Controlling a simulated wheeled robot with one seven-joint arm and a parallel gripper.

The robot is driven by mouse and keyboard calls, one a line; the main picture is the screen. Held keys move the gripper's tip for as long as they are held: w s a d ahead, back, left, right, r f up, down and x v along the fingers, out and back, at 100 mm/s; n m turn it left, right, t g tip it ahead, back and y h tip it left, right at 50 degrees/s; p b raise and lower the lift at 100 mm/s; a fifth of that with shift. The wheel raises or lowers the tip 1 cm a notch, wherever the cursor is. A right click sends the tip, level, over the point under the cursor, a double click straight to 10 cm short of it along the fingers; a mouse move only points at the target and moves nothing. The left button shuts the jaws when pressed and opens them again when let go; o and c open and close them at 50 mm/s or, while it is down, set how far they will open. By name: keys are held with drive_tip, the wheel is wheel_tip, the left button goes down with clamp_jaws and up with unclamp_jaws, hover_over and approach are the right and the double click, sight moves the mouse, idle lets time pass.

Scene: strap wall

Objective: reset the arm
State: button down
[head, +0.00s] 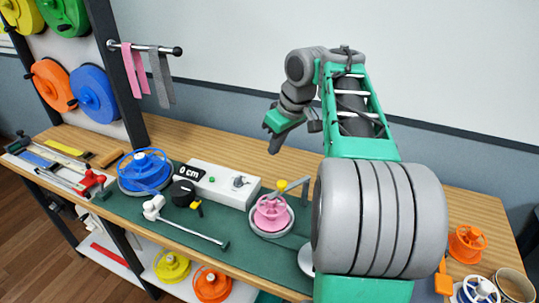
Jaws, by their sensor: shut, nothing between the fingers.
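My gripper (273,146) hangs above the back part of the workbench, its dark fingertips pointing down. It is shut with nothing in it. My green and grey arm rises over the right half of the bench and bends to the left toward the gripper. The gripper is apart from the bench top and from the objects on it. Part of the bench behind my arm is hidden.
The wooden workbench (225,148) carries a blue spool (145,168), a white control box (222,184) and a pink spool (271,212). Pink (134,70) and grey (162,80) straps hang from a rod. Orange (467,243) and white (480,289) spools stand at right.

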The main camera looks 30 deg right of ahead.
drive_tip(key=s+a+f+m, duration=0.1)
drive_tip(key=s+a+f, duration=0.1)
drive_tip(key=a, duration=0.4)
drive_tip(key=s+a+f, duration=0.1)
drive_tip(key=s+a, duration=0.2)
drive_tip(key=a, duration=0.3)
drive_tip(key=s+a+f+m+h, duration=0.1)
drive_tip(key=s+a+f, duration=0.3)
drive_tip(key=s+f, duration=0.6)
drive_tip(key=shift+s+a+m, duration=0.25)
drive_tip(key=shift+s+m, duration=0.1)
drive_tip(key=shift+m, duration=0.35)
